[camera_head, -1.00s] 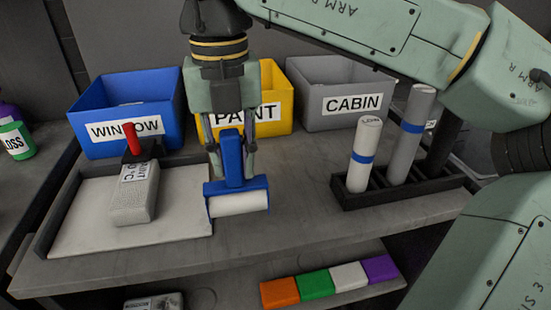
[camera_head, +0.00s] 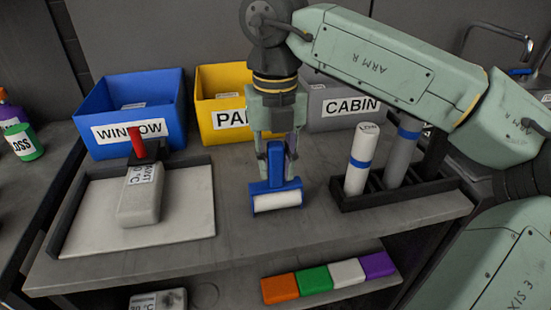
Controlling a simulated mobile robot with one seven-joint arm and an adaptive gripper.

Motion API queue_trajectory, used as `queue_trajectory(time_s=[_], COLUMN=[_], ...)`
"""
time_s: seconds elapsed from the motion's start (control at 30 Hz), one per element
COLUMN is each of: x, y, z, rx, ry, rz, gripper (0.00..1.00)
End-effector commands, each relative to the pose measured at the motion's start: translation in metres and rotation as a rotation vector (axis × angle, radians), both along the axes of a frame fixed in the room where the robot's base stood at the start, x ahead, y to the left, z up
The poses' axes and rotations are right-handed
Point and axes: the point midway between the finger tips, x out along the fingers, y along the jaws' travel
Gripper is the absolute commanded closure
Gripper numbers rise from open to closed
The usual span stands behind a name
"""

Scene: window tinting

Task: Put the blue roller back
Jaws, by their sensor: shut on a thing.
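The blue roller (camera_head: 276,181) has a blue handle and frame and a white roll. My gripper (camera_head: 276,150) is shut on its handle from above, and the roller hangs upright with the white roll at the bottom. It is over the grey bench between the tray and the dark rack; I cannot tell whether the roll touches the bench. The blue WINDOW bin (camera_head: 129,104), yellow PAINT bin (camera_head: 220,87) and grey CABIN bin (camera_head: 345,90) stand along the back. My gripper partly hides the yellow and grey bins.
A pale tray (camera_head: 90,215) at the left holds a grey heat tool (camera_head: 141,205) with a red part. A dark rack (camera_head: 408,192) at the right holds a white roll (camera_head: 358,165) and a grey roll (camera_head: 402,155). Coloured blocks (camera_head: 315,285) lie on the shelf below.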

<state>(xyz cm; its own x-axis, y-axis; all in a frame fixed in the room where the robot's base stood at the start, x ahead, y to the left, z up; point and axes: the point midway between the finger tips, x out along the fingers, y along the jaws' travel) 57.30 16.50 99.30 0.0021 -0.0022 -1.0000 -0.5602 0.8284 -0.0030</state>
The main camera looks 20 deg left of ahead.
Motion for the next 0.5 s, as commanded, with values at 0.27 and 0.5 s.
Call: queue_trajectory(time_s=[0.27, 0.5], x=[0.0000, -0.0001], y=[0.0000, 0.0000], z=[-0.0030, -0.0029], rx=[0.000, 0.000], ry=[0.000, 0.000], rz=[0.000, 0.000], gripper=[0.70, 0.57])
